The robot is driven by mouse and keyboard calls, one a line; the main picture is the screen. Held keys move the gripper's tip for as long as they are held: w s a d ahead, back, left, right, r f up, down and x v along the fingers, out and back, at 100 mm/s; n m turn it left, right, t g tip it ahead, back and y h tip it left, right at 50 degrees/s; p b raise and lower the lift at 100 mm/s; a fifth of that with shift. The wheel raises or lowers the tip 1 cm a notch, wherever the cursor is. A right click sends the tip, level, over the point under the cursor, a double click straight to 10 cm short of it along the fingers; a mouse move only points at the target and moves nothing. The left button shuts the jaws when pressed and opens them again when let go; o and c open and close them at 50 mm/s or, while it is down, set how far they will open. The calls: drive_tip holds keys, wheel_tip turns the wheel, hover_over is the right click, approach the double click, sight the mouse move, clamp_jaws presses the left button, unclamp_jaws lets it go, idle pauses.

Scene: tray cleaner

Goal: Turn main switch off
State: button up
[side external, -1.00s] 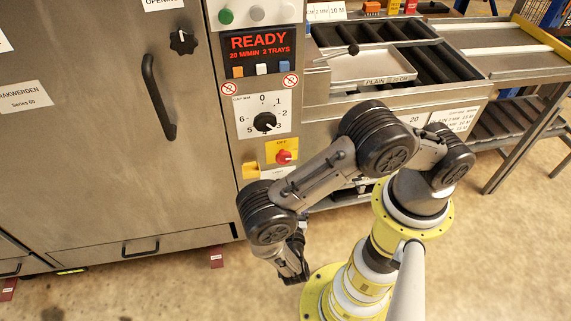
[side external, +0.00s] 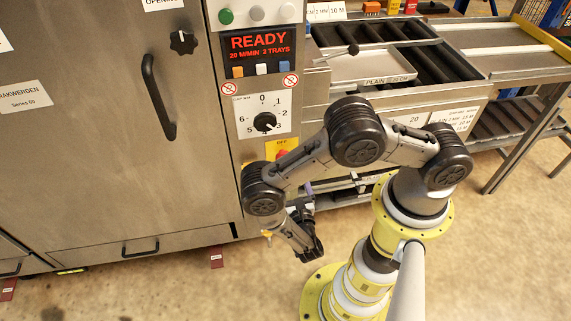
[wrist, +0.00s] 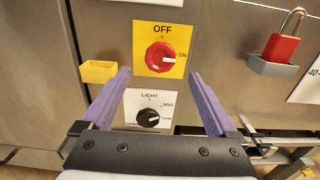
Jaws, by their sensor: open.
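The main switch is a red rotary knob (wrist: 160,57) on a yellow plate (wrist: 178,29) marked OFF at the top and ON at the right. Its white pointer mark is turned to the right, toward ON. In the side view only part of the yellow plate (side external: 274,147) shows above my arm, which hides most of the switch. My gripper (wrist: 157,80) is open and empty in the wrist view. Its two purple fingers are spread on either side, with the tips a little below the red knob and apart from it.
A black LIGHT knob (wrist: 149,117) on a white plate sits below the switch, between my fingers. A yellow box (wrist: 98,72) projects at the left, near the left finger. A red padlock (wrist: 283,47) hangs at the right. A display (side external: 262,48) reads READY.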

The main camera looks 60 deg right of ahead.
drive_tip(key=x, duration=0.6)
drive_tip(key=shift+d, duration=0.1)
drive_tip(key=c, duration=1.4)
drive_tip(key=shift+o, duration=0.2)
drive_tip(key=shift+n, duration=0.4)
drive_tip(key=shift+r+n, duration=0.1)
drive_tip(key=shift+n, duration=8.5)
